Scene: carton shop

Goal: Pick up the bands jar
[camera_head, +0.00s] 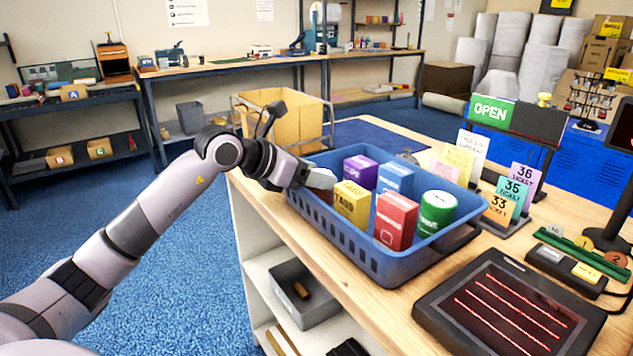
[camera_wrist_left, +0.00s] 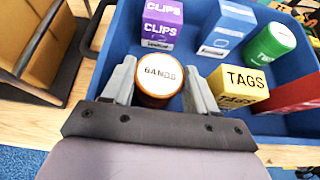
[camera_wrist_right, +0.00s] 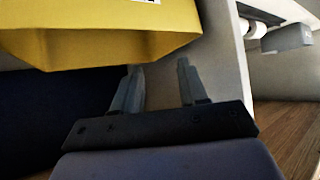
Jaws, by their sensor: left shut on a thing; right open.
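The bands jar (camera_wrist_left: 160,76) has a white lid reading BANDS and an orange-brown body. It stands in the near left corner of the blue basket (camera_head: 350,250). My left gripper (camera_wrist_left: 162,88) is shut on the jar, one finger on each side. In the head view the jar (camera_head: 321,181) is partly hidden behind the left gripper (camera_head: 308,176). My right gripper (camera_wrist_right: 160,85) is open and empty, beside a yellow surface; it does not show in the head view.
The basket also holds a purple clips box (camera_head: 360,172), a yellow tags box (camera_head: 352,204), a blue box (camera_head: 394,182), a red box (camera_head: 396,222) and a green can (camera_head: 437,212). A dark screen tablet (camera_head: 508,310) and ticket stands (camera_head: 500,208) are on the counter at right.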

